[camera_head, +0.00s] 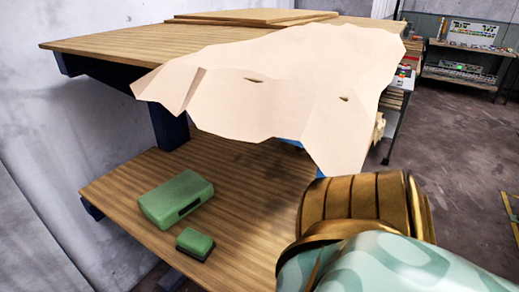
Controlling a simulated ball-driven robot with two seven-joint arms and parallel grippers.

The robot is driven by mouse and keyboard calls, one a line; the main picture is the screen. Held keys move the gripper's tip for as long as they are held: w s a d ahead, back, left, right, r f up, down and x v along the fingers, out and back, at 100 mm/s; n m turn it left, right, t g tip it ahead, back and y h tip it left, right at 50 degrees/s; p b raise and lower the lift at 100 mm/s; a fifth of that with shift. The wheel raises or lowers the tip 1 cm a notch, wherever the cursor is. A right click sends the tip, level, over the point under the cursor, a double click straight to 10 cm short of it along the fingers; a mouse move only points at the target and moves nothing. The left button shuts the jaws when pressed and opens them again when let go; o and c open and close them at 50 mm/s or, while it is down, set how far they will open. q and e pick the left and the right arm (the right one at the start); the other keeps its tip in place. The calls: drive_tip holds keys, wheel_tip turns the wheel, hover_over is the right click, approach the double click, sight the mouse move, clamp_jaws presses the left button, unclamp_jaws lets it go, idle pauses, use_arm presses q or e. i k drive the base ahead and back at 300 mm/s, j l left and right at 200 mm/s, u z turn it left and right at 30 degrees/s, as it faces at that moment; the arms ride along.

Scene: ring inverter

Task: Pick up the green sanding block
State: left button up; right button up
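A small green block with a dark underside, which looks like the sanding block (195,241), lies on the lower wooden shelf of the workbench near its front edge. A larger green case-like box (172,197) with a dark slot in its side lies just behind it and to its left. The two look close but apart. One of my arms, teal with gold bands, fills the lower right, to the right of both green things. No gripper fingers show in this view.
The workbench's upper top (120,45) overhangs the lower shelf (250,178). A large pale sheet (290,80) drapes over its front edge. Flat boards (250,17) lie at the back. A grey wall stands at left. Shelves with equipment (465,60) stand far right beyond open floor.

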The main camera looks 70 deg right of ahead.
sight(196, 244)
drive_tip(key=l+z, duration=0.1)
drive_tip(key=z, duration=0.35)
drive_tip(key=l+z, duration=0.1)
drive_tip(key=z, duration=0.75)
drive_tip(key=i+l, duration=0.05)
